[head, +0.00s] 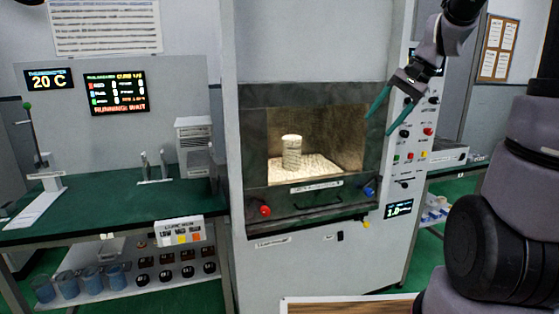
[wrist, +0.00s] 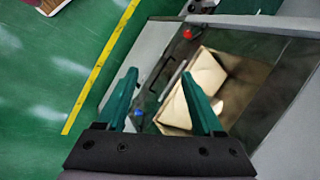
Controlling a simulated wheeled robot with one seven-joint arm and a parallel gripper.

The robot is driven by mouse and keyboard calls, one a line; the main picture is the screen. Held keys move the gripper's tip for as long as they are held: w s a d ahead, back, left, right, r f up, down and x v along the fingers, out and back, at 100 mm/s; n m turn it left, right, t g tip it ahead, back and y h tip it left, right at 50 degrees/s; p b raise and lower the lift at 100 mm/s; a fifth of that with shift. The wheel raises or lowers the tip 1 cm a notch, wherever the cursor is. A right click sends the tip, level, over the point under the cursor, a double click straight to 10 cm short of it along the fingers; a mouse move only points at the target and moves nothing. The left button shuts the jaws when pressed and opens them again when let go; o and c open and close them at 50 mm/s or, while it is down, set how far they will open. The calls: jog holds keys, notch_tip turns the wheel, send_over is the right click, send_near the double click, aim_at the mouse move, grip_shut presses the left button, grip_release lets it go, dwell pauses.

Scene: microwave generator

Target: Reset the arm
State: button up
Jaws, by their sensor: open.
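My gripper (head: 388,112) is raised at the upper right of the head view, in front of the right edge of the microwave generator (head: 306,237). Its two green fingers are spread apart with nothing between them. In the wrist view the open fingers (wrist: 160,88) show against the cabinet front and the green floor. The generator's chamber (head: 345,135) is lit, and a pale cylinder (head: 291,152) stands upright inside on a light slab (head: 318,172). My arm comes in from the right side of the head view.
A red knob (head: 265,211) and a blue knob (head: 369,191) stick out below the chamber. A button panel (head: 408,140) is on the right. A green bench (head: 110,202) stands at the left, with blue beakers (head: 67,283) on its lower shelf. A yellow line (wrist: 100,67) crosses the floor.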

jog(key=s+r+n+t+h, duration=0.1)
jog(key=s+r+t, duration=0.1)
jog(key=s, duration=0.5)
jog(key=s+a+r+n+t+h, duration=0.1)
jog(key=s+r, duration=0.3)
jog(key=s, duration=0.4)
jog(key=shift+a+n+t+h, duration=0.15)
jog(key=shift+n+t+h, duration=0.45)
jog(key=shift+n+t, duration=0.15)
dwell(1.5)
